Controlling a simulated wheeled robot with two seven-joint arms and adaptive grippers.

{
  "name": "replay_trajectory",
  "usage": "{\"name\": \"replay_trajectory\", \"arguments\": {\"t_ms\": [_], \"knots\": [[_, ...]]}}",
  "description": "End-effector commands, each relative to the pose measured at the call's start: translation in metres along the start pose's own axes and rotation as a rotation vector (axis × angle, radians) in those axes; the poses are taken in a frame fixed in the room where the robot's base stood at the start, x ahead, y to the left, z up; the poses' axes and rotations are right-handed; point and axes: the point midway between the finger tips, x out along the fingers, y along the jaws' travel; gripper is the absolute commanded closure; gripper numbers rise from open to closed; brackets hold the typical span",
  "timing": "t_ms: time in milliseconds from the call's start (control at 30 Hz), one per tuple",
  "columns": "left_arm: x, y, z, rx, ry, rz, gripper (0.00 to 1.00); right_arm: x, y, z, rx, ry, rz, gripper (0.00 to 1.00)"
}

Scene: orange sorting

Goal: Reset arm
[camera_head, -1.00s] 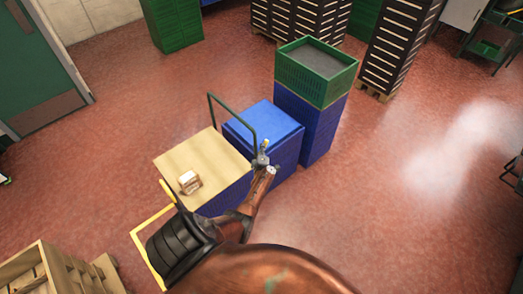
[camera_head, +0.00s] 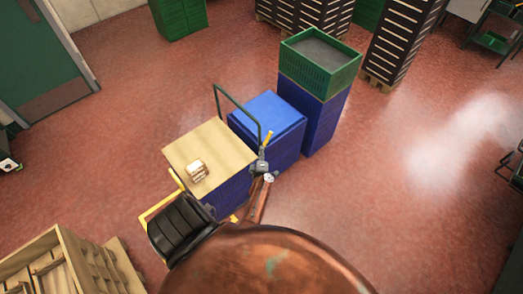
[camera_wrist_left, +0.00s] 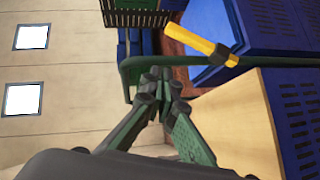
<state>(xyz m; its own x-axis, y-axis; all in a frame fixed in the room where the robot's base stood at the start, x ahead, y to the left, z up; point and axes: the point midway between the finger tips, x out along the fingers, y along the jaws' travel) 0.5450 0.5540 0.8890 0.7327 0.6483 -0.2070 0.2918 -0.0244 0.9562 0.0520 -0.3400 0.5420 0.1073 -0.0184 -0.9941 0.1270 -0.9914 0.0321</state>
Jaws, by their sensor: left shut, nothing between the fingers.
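My left gripper (camera_head: 263,160) is at the tip of my copper-coloured arm, in the air by the right edge of the trolley's wooden top in the head view. In the left wrist view its dark fingers (camera_wrist_left: 157,75) come together at the tips and hold nothing. A yellow rod-like piece (camera_head: 267,139) shows just beyond the fingertips. It also shows in the left wrist view (camera_wrist_left: 190,40), apart from the fingers; I cannot tell what it is. My right gripper is not in view.
The trolley's wooden top (camera_head: 215,146) bears a small pale box (camera_head: 197,170). A green handle bar (camera_head: 240,106) rises beside blue crates (camera_head: 270,112). A green crate (camera_head: 320,84) tops the taller blue stack. A wooden crate (camera_head: 65,250) stands lower left. Red floor (camera_head: 400,200) is clear at right.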

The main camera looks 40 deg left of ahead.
Motion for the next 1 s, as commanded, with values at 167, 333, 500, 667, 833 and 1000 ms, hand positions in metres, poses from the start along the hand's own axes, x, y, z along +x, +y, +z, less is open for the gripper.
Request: {"name": "replay_trajectory", "arguments": {"t_ms": [167, 333, 500, 667, 833, 1000], "knots": [[0.000, 0.000, 0.000, 0.000, 0.001, 0.000, 1.00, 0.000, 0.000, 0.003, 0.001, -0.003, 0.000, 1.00], [0.000, 0.000, -0.001, -0.001, 0.001, 0.000, 1.00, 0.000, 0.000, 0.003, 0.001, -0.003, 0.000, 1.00], [0.000, 0.000, -0.001, -0.001, 0.002, 0.000, 1.00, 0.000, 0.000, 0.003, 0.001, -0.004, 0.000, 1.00], [-0.003, -0.018, 0.007, 0.046, -0.029, -0.012, 1.00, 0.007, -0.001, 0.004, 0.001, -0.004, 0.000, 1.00], [-0.025, -0.100, 0.043, 0.285, -0.188, -0.061, 1.00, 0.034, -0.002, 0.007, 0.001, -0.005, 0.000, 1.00], [-0.071, -0.211, 0.079, 0.602, -0.414, -0.124, 1.00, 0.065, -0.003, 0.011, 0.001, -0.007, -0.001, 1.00]]}}
